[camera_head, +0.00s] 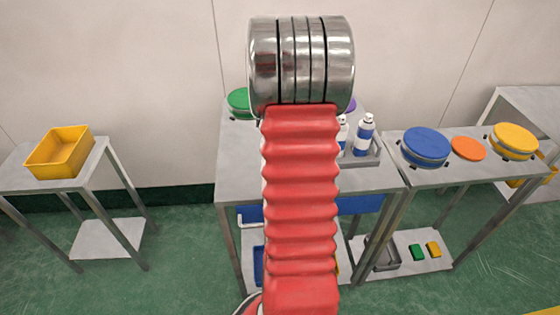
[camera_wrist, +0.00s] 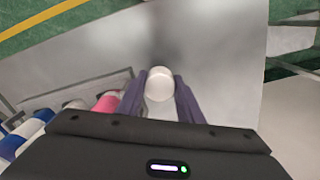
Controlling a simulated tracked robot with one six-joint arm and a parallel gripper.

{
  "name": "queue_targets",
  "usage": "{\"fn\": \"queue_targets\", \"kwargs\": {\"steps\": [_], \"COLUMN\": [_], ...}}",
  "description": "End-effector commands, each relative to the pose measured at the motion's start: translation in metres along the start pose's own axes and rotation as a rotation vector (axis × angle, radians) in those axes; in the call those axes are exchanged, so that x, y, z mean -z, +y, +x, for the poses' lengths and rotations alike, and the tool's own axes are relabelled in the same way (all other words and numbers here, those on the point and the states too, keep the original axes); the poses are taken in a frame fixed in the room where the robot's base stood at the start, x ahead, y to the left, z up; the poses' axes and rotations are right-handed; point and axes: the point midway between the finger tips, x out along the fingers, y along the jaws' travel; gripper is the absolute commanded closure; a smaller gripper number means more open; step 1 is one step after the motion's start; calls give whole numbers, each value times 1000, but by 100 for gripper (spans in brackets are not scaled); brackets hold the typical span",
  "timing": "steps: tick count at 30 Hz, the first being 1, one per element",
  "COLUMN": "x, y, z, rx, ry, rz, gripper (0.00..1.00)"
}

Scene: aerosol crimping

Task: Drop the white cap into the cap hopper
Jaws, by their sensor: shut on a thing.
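In the wrist view my gripper (camera_wrist: 160,87) is shut on the round white cap (camera_wrist: 159,83), which sits between its two dark fingers above a grey table top (camera_wrist: 225,45). In the head view my own arm hides the gripper and the cap. I cannot tell for sure which thing is the cap hopper. An open yellow bin (camera_head: 60,152) stands on a small table at the left in the head view, well away from my arm.
Blue and white aerosol cans (camera_head: 364,136) stand in a grey tray on the middle table (camera_head: 378,183), right of my arm. Blue (camera_head: 425,146), orange (camera_head: 468,148) and yellow (camera_head: 514,139) round lids are on the right table. A green lid (camera_head: 238,101) is behind left.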

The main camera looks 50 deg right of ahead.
Motion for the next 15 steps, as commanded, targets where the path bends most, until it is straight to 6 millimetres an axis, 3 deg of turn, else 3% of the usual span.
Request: {"fn": "queue_targets", "kwargs": {"steps": [5,15], "x": [0,0], "y": [0,0], "z": [2,36], "rx": [0,0], "ry": [0,0], "rz": [0,-1], "gripper": [87,87]}}
